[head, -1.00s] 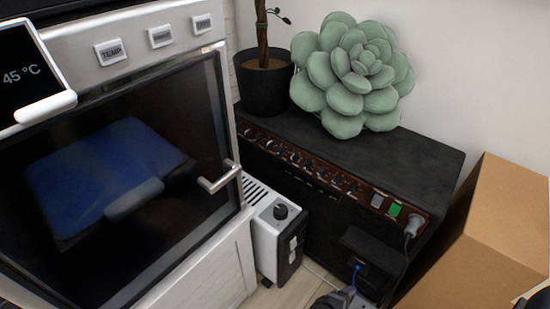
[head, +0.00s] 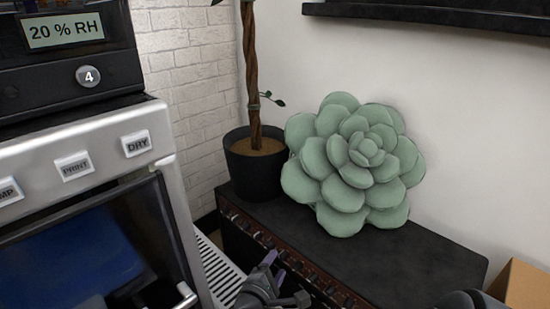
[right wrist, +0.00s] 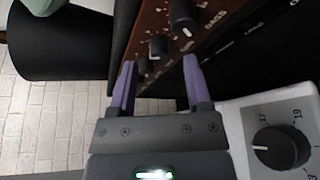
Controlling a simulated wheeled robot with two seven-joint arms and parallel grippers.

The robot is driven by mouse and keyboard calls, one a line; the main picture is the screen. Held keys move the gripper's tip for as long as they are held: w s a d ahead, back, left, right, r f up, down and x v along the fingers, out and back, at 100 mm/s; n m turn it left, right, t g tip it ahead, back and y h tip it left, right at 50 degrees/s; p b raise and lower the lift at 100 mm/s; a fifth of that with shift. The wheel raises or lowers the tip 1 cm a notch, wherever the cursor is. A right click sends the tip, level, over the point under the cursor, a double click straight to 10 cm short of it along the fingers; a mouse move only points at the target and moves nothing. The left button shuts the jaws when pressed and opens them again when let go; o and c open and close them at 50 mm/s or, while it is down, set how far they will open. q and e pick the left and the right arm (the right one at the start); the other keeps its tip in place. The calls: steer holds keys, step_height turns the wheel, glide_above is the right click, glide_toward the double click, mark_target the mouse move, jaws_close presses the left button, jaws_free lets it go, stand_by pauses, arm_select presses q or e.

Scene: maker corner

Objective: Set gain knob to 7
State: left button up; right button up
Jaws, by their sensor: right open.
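The black amplifier (head: 400,262) stands against the wall, with a brown knob panel (head: 318,283) along its front edge. In the right wrist view the panel (right wrist: 152,22) carries a row of black knobs, one large one (right wrist: 183,16) near a label reading "BASS". No gain label can be read, so I cannot tell which knob is gain or its setting. My right gripper (head: 272,268) is in front of the panel. Its purple fingers (right wrist: 159,66) are open, with smaller knobs (right wrist: 157,48) showing beyond the gap; contact is not clear. My left gripper is not in view.
A potted plant (head: 254,170) and a green succulent cushion (head: 350,165) sit on the amplifier. The oven-like dryer (head: 150,125) stands close on the left. A white heater (head: 217,270) with a dial (right wrist: 280,147) is beside the gripper. A cardboard box (head: 525,285) is at right.

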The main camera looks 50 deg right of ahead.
steer(key=shift+b+x, duration=0.3)
steer(key=shift+x, duration=0.9)
jaws_close()
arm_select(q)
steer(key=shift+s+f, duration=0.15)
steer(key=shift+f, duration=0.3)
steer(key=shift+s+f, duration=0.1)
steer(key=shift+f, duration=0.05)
arm_select(e)
steer(key=shift+m, duration=0.3)
steer(key=shift+f+m+t+h+b, duration=0.25)
steer(key=shift+m+t+h+b, duration=0.25)
steer(key=shift+m+b, duration=0.5)
steer(key=m+h+b, duration=0.1)
steer(key=m+b, duration=0.1)
steer(key=m, duration=0.1)
arm_select(q)
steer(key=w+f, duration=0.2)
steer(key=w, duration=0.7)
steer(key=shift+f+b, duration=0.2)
steer(key=shift+b, duration=0.2)
arm_select(e)
steer(key=shift+m, duration=0.3)
jaws_free()
steer(key=shift+r, duration=0.1)
